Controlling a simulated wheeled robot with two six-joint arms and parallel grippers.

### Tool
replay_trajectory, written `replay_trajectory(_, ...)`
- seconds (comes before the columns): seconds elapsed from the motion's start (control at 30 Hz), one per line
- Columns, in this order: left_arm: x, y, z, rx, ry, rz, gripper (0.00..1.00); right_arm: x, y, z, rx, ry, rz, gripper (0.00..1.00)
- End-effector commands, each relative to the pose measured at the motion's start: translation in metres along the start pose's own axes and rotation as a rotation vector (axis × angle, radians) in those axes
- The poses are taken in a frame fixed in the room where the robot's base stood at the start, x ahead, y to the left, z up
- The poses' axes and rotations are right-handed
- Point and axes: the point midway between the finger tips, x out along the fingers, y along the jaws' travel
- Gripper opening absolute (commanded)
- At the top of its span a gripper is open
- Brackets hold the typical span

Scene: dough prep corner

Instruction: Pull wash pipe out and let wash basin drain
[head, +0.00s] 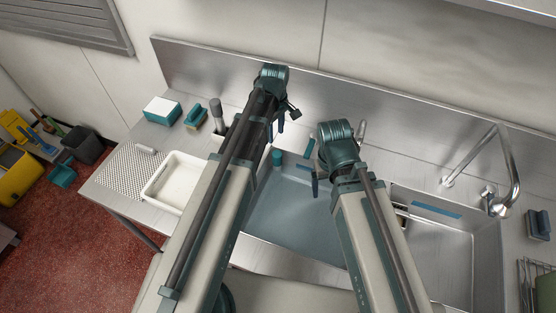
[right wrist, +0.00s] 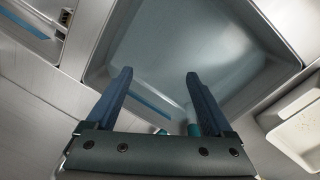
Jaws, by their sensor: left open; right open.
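The wash basin (head: 290,220) is a steel sink with bluish water in it, partly hidden by my arms; it also fills the top of the right wrist view (right wrist: 200,45). A short teal cylinder, which looks like the top of the wash pipe (head: 277,157), stands at the basin's back left corner. In the right wrist view the pipe (right wrist: 193,130) is partly hidden behind a finger. My left gripper (head: 275,128) is open, just behind the pipe and apart from it. My right gripper (head: 313,165) is open and empty over the basin, to the pipe's right.
A second sink (head: 440,250) with a steel tap (head: 508,170) lies at the right. A white tray (head: 176,181) stands left of the basin. A white and teal box (head: 162,111) and a brush (head: 196,117) sit behind it. A steel backsplash (head: 400,125) closes the rear.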

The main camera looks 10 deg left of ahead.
Motion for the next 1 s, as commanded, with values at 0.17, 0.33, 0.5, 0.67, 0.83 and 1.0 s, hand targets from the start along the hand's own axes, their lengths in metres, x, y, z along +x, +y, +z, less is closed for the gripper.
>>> replay_trajectory(0.17, 0.011, 0.0, 0.0, 0.0, 0.0, 0.0, 0.53, 0.011, -0.001, 0.0, 0.0, 0.0, 0.0, 1.0)
replay_trajectory(0.33, 0.033, 0.0, 0.0, 0.0, 0.0, 0.0, 0.53, 0.033, -0.003, -0.002, 0.001, 0.0, 0.0, 1.0)
replay_trajectory(0.5, 0.058, 0.0, 0.0, 0.0, 0.0, 0.0, 0.53, 0.057, -0.005, -0.003, 0.002, 0.0, 0.0, 1.0)
replay_trajectory(0.67, 0.079, 0.0, 0.0, 0.0, 0.0, 0.0, 0.53, 0.078, -0.007, -0.005, 0.002, 0.0, 0.0, 1.0)
replay_trajectory(0.83, 0.088, 0.0, 0.0, 0.0, 0.0, 0.0, 0.53, 0.087, -0.008, -0.005, 0.002, 0.0, 0.0, 1.0)
replay_trajectory(1.0, 0.087, 0.0, 0.0, 0.0, 0.0, 0.0, 0.53, 0.086, -0.008, -0.005, 0.002, 0.0, 0.0, 1.0)
